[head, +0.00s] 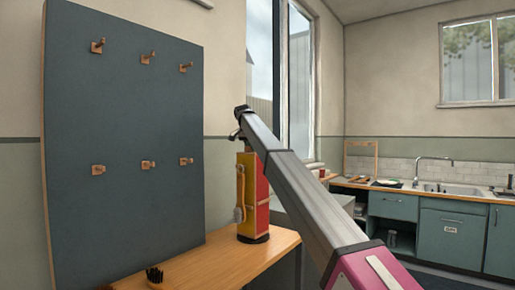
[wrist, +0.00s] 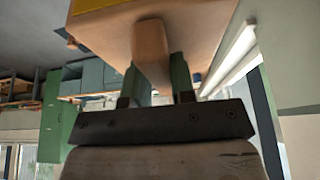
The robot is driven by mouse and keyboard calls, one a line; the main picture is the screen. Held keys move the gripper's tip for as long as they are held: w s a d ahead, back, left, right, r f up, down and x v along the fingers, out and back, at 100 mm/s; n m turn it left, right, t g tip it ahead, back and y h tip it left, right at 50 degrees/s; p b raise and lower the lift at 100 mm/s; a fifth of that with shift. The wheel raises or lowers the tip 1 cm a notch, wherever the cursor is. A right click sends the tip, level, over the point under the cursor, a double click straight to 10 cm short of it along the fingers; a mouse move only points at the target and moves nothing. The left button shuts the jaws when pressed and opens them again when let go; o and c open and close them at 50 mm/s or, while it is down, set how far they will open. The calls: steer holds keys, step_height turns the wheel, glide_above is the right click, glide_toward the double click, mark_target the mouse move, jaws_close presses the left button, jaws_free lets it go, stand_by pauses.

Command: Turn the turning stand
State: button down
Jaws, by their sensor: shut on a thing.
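The turning stand (head: 262,196) is a tall block with red and yellow faces. It stands upright on a round black base (head: 253,237) on the wooden table. A tan wooden handle-like piece (head: 240,192) shows on its left yellow side. My arm reaches across to the stand's top and hides part of it. In the wrist view my gripper (wrist: 156,76) has its two dark green fingers on either side of a tan wooden peg (wrist: 151,45), shut on it. The peg joins a wider tan wooden surface (wrist: 198,28) with a yellow patch at its edge.
A dark panel (head: 125,130) with several wooden pegs stands behind the wooden table (head: 215,262) at left. A black-bristled brush (head: 154,274) is at the table's near left. A sink counter with teal cabinets (head: 450,238) is at far right. The table's middle looks clear.

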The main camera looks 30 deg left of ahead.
stand_by(0.3)
steer(key=c, duration=1)
jaws_free()
steer(key=shift+o, duration=0.2)
steer(key=shift+r, duration=0.1)
steer(key=v, duration=1)
steer(key=shift+r, duration=0.15)
steer(key=shift+s+r, duration=0.15)
steer(key=shift+r, duration=0.05)
steer(key=shift+s, duration=0.1)
